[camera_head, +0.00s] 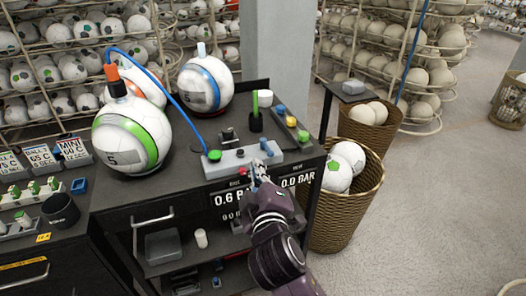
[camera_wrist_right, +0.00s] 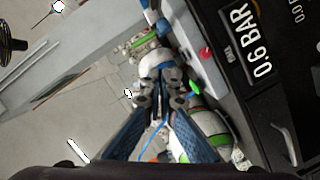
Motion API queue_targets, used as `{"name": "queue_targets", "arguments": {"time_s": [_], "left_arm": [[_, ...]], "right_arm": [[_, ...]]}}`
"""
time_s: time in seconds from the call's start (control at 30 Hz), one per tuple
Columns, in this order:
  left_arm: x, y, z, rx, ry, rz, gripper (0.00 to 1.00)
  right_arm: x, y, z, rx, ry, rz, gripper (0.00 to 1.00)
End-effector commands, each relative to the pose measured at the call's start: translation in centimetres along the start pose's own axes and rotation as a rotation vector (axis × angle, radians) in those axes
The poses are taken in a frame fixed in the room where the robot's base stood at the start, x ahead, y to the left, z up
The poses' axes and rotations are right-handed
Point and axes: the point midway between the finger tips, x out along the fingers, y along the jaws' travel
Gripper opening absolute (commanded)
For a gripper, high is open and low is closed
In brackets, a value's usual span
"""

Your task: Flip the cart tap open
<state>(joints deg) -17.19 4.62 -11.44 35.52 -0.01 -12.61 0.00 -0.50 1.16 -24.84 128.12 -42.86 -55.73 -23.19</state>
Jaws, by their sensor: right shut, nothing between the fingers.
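The cart (camera_head: 185,165) is dark, with a grey valve block (camera_head: 232,160) on its top near the front edge. The block has a green knob (camera_head: 214,155), a small blue part (camera_head: 266,146) and a red part (camera_head: 242,171); I cannot tell for sure which belongs to the tap. My right gripper (camera_head: 259,172) is at the block's front face, shut and empty, and covers part of it. My left gripper is out of view.
A black panel (camera_wrist_right: 262,50) reading 0.6 BAR is on the cart front. A wicker basket (camera_head: 345,212) of balls is close right. Open floor lies further right.

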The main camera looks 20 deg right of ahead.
Motion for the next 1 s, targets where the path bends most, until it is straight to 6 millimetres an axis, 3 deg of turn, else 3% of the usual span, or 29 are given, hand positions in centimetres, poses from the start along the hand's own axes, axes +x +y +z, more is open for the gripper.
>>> {"name": "queue_targets", "arguments": {"time_s": [0.27,0.73,0.8,1.0], "left_arm": [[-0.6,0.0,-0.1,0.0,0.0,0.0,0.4],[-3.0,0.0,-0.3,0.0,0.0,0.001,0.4],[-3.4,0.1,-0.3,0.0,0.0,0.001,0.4],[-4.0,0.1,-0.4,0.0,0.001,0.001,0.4]], "right_arm": [[1.6,0.1,-0.1,-0.003,0.0,0.001,0.0],[10.4,0.2,0.0,-0.001,-0.001,0.0,0.0],[10.4,0.1,1.5,-0.004,-0.004,-0.003,0.0],[10.9,0.0,3.5,-0.002,-0.001,-0.002,0.0]]}}
